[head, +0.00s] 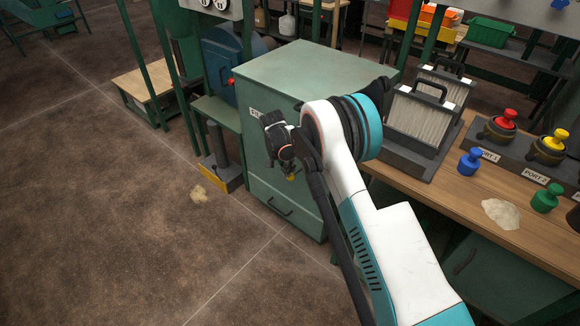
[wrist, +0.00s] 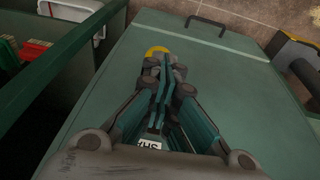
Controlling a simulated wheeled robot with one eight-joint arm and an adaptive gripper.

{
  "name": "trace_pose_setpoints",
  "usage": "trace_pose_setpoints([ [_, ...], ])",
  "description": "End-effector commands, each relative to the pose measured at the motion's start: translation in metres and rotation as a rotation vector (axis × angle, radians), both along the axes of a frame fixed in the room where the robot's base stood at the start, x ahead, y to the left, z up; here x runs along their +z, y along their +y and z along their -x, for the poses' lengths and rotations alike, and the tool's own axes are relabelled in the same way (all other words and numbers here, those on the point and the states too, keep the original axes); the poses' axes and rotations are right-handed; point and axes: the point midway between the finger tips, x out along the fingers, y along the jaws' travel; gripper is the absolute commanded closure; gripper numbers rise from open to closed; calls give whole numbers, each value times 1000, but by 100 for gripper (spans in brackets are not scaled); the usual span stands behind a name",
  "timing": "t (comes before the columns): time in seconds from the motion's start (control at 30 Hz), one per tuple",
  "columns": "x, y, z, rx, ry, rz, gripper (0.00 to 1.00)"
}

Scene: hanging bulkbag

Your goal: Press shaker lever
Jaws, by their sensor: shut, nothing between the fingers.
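The green cabinet (head: 300,75) stands in the middle of the head view, with a white label (head: 256,112) on its front, partly hidden by my arm. In the wrist view part of a label (wrist: 150,146) shows between my finger linkages. My gripper (wrist: 160,68) is shut and empty in front of the cabinet front. A yellow round piece (wrist: 157,50), perhaps the lever's knob, shows just beyond my fingertips; a yellow spot also shows in the head view (head: 291,177) below my wrist. I cannot tell whether my fingertips touch it. The lever's shaft is hidden.
A dark drawer handle (wrist: 208,22) is low on the cabinet front. A grey post on a yellow-edged base (head: 222,178) stands left of the cabinet. A wooden bench (head: 455,195) with filters (head: 425,115) and coloured knobs is at right. Floor at left is open.

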Motion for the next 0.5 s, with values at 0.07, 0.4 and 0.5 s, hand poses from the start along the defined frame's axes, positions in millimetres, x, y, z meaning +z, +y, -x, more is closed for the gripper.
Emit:
trace_pose_setpoints([
  [0.07, -10, 6, 5, 7, -56, 43, 100],
  [0.4, -41, 11, 13, 5, -162, 127, 100],
  [0.5, -48, 12, 14, 4, -210, 164, 100],
])
